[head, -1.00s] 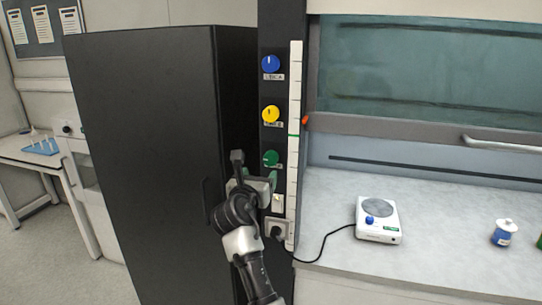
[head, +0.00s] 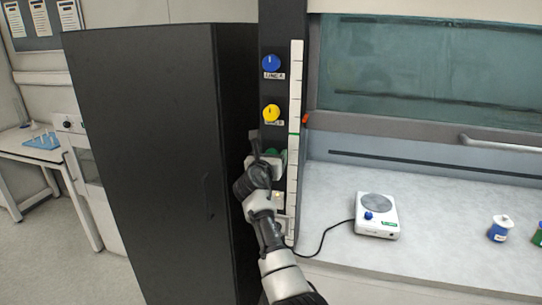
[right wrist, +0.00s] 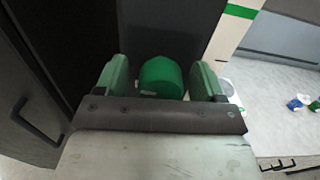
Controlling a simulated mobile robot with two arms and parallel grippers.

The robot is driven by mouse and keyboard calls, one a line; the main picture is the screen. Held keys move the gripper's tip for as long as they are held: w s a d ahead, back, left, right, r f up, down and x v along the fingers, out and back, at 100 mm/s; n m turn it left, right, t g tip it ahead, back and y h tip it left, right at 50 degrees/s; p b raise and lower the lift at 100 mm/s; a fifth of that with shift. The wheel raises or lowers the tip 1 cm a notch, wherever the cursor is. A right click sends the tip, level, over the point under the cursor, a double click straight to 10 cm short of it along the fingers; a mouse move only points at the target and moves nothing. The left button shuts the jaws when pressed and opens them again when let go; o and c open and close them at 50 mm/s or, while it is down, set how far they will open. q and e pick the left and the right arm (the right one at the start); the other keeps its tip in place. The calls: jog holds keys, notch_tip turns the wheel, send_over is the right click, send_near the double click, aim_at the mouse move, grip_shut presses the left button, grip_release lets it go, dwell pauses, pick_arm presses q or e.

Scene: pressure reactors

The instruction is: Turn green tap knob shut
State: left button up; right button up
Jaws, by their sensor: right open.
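The green tap knob (right wrist: 160,78) shows in the right wrist view between the two green-padded fingers of my right gripper. The gripper is open, with a finger on each side of the knob and a gap visible at both sides. In the head view my right gripper (head: 269,149) is at the dark panel, below the yellow knob. It hides most of the green knob (head: 271,153) and its label there. My left gripper is not in view.
A blue knob (head: 271,63) and a yellow knob (head: 271,113) sit above on the panel. A white ruler strip (head: 295,110) runs beside them. A tall black cabinet (head: 150,160) stands left. A hotplate (head: 376,216) is on the bench at right.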

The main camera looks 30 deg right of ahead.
jog(key=shift+c, duration=0.3)
jog(key=c, duration=0.9)
jog(key=shift+o, duration=0.2)
jog(key=shift+m, duration=0.3)
jog(key=m+b, duration=0.1)
jog(key=m, duration=0.2)
jog(key=shift+s+f+m, duration=0.1)
jog(key=shift+f+m, duration=0.05)
jog(key=shift+m, duration=0.25)
jog(key=m+b, duration=0.1)
jog(key=m, duration=0.2)
jog(key=shift+m+b, duration=0.3)
jog(key=m+b, duration=0.2)
jog(key=m, duration=0.2)
jog(key=shift+f+m+b, duration=0.1)
jog(key=shift+m+b, duration=0.2)
jog(key=shift+b, duration=0.05)
jog(key=shift+m+b, duration=1.1)
jog(key=shift+m, duration=0.7)
